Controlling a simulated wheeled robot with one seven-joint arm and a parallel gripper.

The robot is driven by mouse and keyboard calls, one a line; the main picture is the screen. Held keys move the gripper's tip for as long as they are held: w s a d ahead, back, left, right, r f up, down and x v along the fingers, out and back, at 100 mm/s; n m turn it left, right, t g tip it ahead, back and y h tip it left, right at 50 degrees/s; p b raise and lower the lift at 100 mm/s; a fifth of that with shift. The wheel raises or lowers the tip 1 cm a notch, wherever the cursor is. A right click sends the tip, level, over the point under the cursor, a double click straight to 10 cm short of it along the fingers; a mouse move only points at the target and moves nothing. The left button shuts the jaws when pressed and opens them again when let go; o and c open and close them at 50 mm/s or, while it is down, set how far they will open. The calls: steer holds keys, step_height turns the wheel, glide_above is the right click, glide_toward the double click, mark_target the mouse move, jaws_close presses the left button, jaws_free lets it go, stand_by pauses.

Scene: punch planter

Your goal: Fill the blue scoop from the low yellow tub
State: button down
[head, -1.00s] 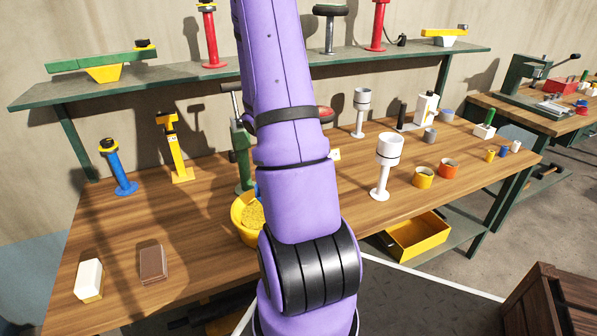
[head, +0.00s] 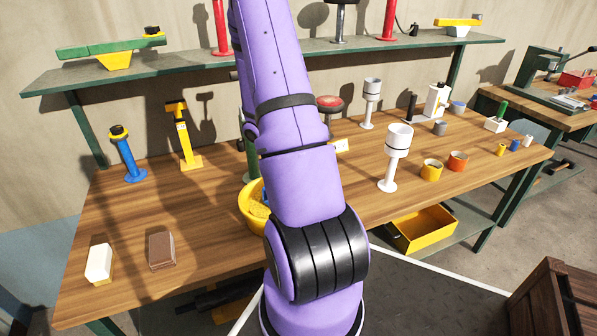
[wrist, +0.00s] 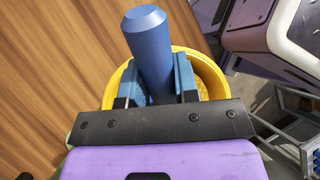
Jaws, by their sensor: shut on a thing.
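The low yellow tub (head: 248,212) stands on the wooden bench, partly hidden behind my purple arm in the head view. Yellow grainy fill shows inside it. In the wrist view the tub (wrist: 218,78) lies beneath my gripper, its rim showing on both sides. My gripper (wrist: 158,82) is shut on the blue scoop's thick handle (wrist: 150,45), with a finger on each side. The handle end points up toward the camera. The scoop's bowl is hidden below the gripper, so I cannot tell whether it touches the fill or holds any. The head view hides the gripper behind my arm.
A white block (head: 99,263) and a brown block (head: 162,251) lie at the bench's front left. A white cup stand (head: 396,150), a yellow cup (head: 431,170) and an orange cup (head: 457,161) stand to the right. A green shelf (head: 200,66) runs behind.

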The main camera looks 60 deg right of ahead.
steer(key=f, duration=0.3)
steer(key=shift+s+d+f, duration=0.2)
steer(key=shift+s+f, duration=0.05)
steer(key=shift+r, duration=3.9)
steer(key=shift+s+d+f+t+y, duration=0.15)
steer(key=shift+s+d+t+y, duration=0.25)
steer(key=shift+s+t, duration=0.1)
steer(key=shift+s+d+f+n+t+y, duration=0.2)
steer(key=shift+s+d+t+y, duration=0.1)
steer(key=shift+t+y, duration=0.3)
steer(key=shift+s+d+f+n+t+y, duration=0.15)
steer(key=shift+s+t+y, duration=0.25)
steer(key=shift+t, duration=0.4)
steer(key=shift+s+d+f+n+t+y, duration=0.15)
steer(key=shift+s+d+f+t+y, duration=0.1)
steer(key=shift+t+y, duration=0.35)
